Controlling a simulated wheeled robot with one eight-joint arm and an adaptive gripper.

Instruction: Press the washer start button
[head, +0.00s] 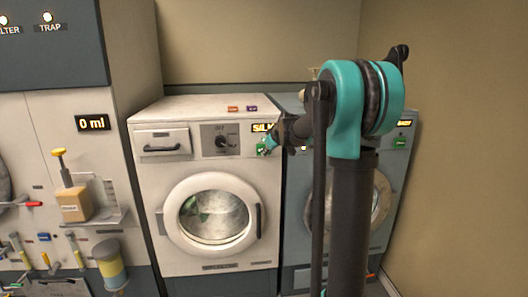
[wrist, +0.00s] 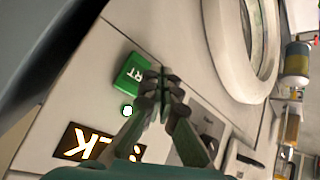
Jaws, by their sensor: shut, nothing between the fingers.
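The white washer (head: 150,215) stands left of centre in the head view. Its green start button (head: 261,149) sits at the upper right of its front, under a lit display (head: 262,128) reading "SILK". In the wrist view the button (wrist: 130,72) shows the letters "RT", with a lit white lamp (wrist: 127,111) beside it. My gripper (wrist: 164,76) is shut and empty, its fingertips at the button's edge nearest the dial panel. I cannot tell if they touch it. In the head view my gripper (head: 268,146) partly covers the button.
A grey-blue washer (head: 298,225) with its own green button (head: 400,143) stands to the right, partly behind my arm. The white washer's round door (head: 170,215) is shut. A dial panel (head: 222,139) lies left of the button. A dispenser cabinet (head: 112,150) stands at left.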

